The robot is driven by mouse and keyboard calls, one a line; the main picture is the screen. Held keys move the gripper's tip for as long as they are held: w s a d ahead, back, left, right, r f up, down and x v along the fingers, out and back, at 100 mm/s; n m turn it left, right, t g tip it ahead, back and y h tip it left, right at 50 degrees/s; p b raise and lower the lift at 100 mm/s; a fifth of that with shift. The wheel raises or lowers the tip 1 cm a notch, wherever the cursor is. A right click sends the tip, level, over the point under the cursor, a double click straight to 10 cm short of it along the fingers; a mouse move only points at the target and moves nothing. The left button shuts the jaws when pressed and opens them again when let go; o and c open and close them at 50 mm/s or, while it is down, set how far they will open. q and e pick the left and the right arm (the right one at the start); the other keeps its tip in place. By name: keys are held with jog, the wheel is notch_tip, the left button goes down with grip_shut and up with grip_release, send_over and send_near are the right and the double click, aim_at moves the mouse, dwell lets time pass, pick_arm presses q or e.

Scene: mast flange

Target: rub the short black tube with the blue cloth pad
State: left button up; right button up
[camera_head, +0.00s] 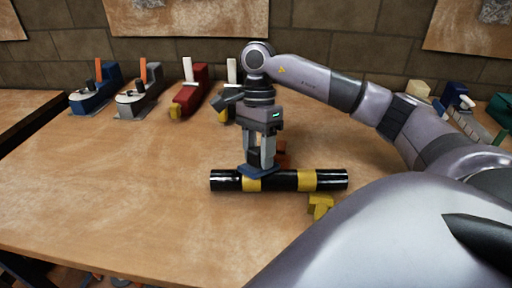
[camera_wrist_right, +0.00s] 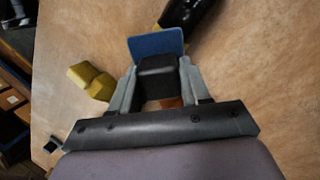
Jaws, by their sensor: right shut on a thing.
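The short black tube (camera_head: 278,181) lies on the table with yellow bands around it. In the right wrist view its end part (camera_wrist_right: 183,13) shows at the top, partly hidden behind the pad. The blue cloth pad (camera_head: 258,171) is at the tube's upper side, left of its middle, and appears to touch it. In the right wrist view the pad (camera_wrist_right: 157,43) has a black block-shaped grip (camera_wrist_right: 157,76). My right gripper (camera_head: 261,160) points down and is shut on that grip, above the tube. My left gripper is not in view.
A yellow piece (camera_head: 320,205) stands just in front of the tube's right part. An orange-brown thing (camera_head: 282,150) is behind the tube. A grey tool (camera_head: 138,98) and a red tool (camera_head: 188,95) stand along the back wall. The table's left and front are clear.

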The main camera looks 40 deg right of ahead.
jog(key=shift+p+v, duration=2.15)
jog(key=shift+v, duration=0.8)
jog(key=p+v, duration=0.2)
jog(key=v, duration=0.1)
